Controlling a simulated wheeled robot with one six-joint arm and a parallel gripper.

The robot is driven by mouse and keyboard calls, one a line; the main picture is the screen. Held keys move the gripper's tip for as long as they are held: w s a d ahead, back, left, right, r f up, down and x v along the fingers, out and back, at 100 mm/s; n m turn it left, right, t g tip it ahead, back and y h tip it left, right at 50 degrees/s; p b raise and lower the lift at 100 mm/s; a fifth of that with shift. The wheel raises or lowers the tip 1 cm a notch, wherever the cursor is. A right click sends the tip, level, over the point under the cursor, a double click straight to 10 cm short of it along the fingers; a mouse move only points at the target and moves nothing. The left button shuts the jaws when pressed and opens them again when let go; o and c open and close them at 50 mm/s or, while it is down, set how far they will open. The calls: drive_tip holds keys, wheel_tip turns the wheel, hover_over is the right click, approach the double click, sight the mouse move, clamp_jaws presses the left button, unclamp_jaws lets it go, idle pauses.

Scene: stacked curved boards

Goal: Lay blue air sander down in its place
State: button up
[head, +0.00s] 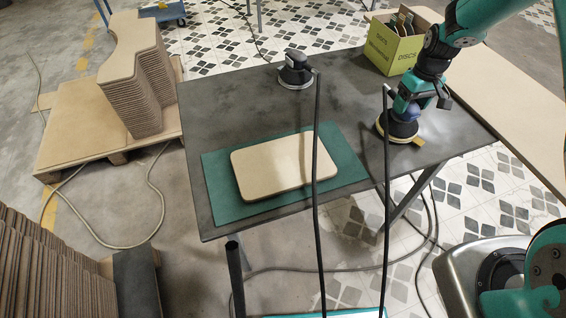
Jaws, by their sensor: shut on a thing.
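The blue air sander (397,127), with a round pale and dark pad, is at the right side of the dark table (230,105). My gripper (411,99) is shut on it from above. The pad is low, at or just above the tabletop; I cannot tell whether it touches. A yellow patch (419,143) shows at the pad's lower right edge, mostly hidden by the sander. The jaws are partly hidden by the arm and sander.
A beige board (285,166) lies on a green mat (225,205). A yellow-green discs box (394,48) stands behind my gripper. Stacked boards (135,80) are left.

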drive_tip(key=shift+f+b, duration=0.4)
drive_tip(key=shift+f, duration=0.1)
drive_tip(key=o, duration=0.7)
drive_tip(key=shift+o, duration=0.2)
wheel_tip(320, 180, up, 17)
drive_tip(key=b, duration=0.3)
drive_tip(key=shift+w+d+r, duration=0.15)
drive_tip(key=shift+d+r, duration=0.05)
drive_tip(key=shift+d, duration=0.15)
